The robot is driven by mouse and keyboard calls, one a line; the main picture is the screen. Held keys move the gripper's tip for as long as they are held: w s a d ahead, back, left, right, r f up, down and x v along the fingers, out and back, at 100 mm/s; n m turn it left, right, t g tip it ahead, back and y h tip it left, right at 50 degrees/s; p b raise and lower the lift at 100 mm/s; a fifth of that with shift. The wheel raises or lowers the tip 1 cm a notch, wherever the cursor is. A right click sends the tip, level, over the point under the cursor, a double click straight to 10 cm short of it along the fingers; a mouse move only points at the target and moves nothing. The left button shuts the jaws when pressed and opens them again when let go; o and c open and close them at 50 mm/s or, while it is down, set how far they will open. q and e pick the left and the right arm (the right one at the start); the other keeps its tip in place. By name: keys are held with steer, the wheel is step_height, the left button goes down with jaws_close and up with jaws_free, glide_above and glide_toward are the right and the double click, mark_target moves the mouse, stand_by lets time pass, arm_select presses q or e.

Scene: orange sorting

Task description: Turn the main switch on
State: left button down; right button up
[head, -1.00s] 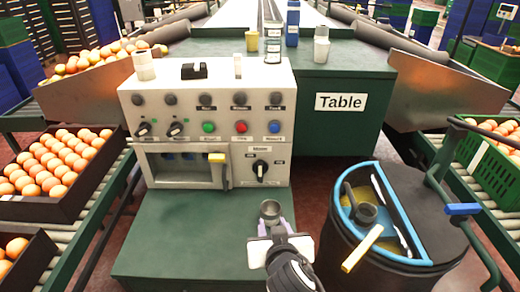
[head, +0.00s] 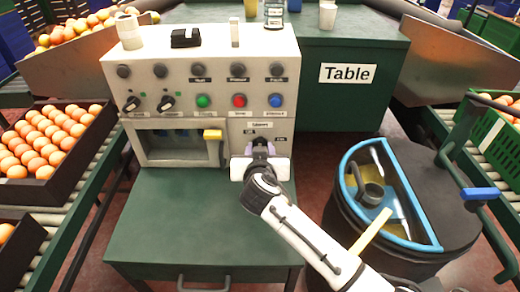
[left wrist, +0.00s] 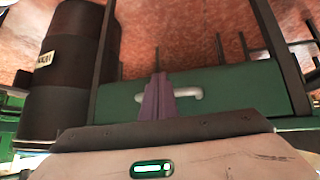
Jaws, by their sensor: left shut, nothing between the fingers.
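The main switch is a black rotary knob low on the right of the beige control panel (head: 210,110). In the head view my right gripper (head: 261,147) covers it now; only the label (head: 258,125) above and small side labels show. The gripper is right in front of the knob, with purple on its fingers; whether they touch or grip it is hidden. My left gripper (left wrist: 157,97) shows only in the left wrist view, its purple fingers together and empty, in front of a green surface with a white handle (left wrist: 182,94).
Green, red and blue buttons and two smaller knobs sit above on the panel. A dark bin with blue rim (head: 350,205) stands to the right. The green ledge (head: 170,220) is clear.

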arm_select(q)
steer(key=shift+w+r, duration=0.1)
steer(key=shift+w, duration=0.15)
arm_select(e)
steer(key=shift+w+f, duration=0.1)
steer(key=shift+w, duration=0.3)
arm_select(q)
steer(key=shift+w, duration=0.1)
steer(key=shift+r, duration=0.1)
arm_select(e)
steer(key=shift+c, duration=0.5)
jaws_close()
